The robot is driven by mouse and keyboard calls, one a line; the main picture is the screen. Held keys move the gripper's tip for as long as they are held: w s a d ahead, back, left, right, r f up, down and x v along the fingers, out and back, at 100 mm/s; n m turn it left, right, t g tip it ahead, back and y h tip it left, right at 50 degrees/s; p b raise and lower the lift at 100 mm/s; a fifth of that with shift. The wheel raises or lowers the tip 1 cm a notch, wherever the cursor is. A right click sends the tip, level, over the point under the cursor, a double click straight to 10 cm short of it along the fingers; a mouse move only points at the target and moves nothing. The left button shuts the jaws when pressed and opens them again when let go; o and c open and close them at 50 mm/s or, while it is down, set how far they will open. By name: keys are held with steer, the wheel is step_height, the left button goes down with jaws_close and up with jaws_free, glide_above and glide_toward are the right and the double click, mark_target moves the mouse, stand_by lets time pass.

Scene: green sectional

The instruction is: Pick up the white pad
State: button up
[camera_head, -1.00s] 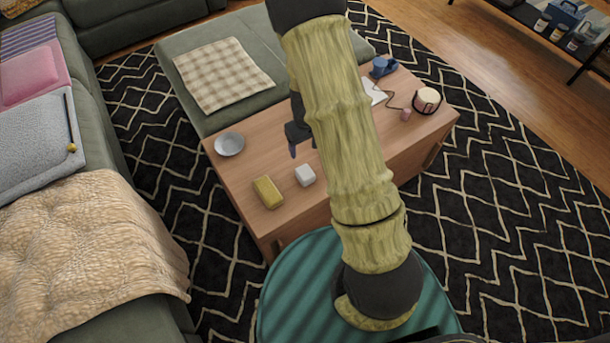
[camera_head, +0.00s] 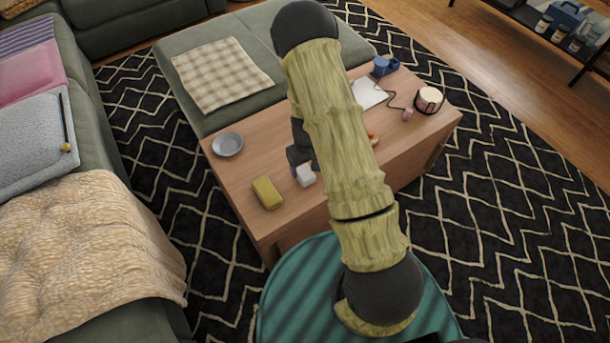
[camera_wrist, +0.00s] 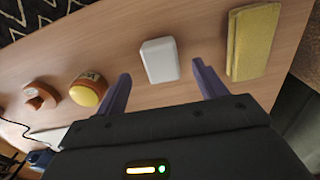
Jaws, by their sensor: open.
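The white pad (camera_head: 305,175) is a small white block with rounded corners, lying on the wooden coffee table close to its front edge. In the wrist view the white pad (camera_wrist: 159,59) appears between and slightly beyond the two purple fingertips. My gripper (camera_wrist: 162,70) is open and empty, with a finger to each side of the pad and visible space on both sides. In the head view my gripper (camera_head: 297,160) is at the pad's back-left side, partly covering it. I cannot tell the exact height of the fingertips above the table.
A yellow sponge (camera_head: 268,193) lies left of the pad; it is close to the right finger in the wrist view (camera_wrist: 253,42). A grey bowl (camera_head: 228,144) sits further left. A yellow-lidded jar (camera_wrist: 88,89) and an orange object (camera_wrist: 40,95) stand on the other side.

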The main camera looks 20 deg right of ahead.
mark_target(306, 173)
step_height(306, 173, down, 5)
steer(key=shift+f+b, duration=0.1)
steer(key=shift+b, duration=0.75)
steer(key=shift+c, duration=0.4)
steer(key=c, duration=1)
